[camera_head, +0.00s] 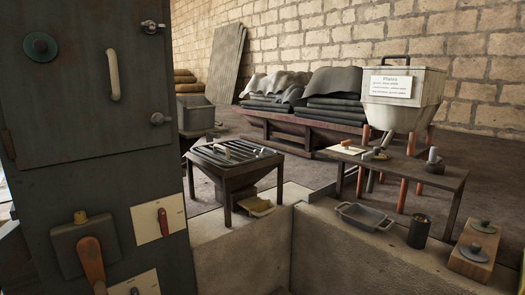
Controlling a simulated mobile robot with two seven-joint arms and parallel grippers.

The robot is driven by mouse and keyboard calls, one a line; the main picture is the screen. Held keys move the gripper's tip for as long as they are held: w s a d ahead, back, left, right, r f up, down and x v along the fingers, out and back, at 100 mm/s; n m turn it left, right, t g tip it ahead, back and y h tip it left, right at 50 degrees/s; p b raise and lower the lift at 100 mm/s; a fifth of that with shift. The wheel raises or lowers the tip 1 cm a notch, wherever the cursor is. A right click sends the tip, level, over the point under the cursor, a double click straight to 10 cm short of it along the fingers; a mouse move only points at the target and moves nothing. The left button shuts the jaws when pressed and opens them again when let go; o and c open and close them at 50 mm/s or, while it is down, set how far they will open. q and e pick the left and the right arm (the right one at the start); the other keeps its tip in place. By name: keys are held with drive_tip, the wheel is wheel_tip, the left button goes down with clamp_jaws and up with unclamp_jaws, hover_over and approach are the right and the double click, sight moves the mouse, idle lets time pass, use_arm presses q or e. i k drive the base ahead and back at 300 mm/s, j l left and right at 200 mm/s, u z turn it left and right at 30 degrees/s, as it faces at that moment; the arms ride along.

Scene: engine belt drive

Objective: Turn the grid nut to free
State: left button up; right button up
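No nut that I can name for sure as the grid nut shows. A dark metal stand (231,172) with a slatted, grid-like top (232,151) stands in the middle; any nut on it is too small to tell. Neither of my grippers is in view.
A red lever (163,222) sits on a pale plate on the cabinet. Low concrete walls (345,245) fill the front, with a small grey tray (364,216) and a dark cylinder (419,231) on top. A dark table (400,170) and white hopper (402,95) stand at the right.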

sight(260, 154)
drive_tip(key=i+l, duration=0.65)
drive_tip(key=i+l+u, duration=0.2)
drive_tip(key=u, duration=0.2)
drive_tip(key=i+l+u, duration=0.15)
drive_tip(key=u, duration=0.25)
drive_tip(key=l, duration=0.1)
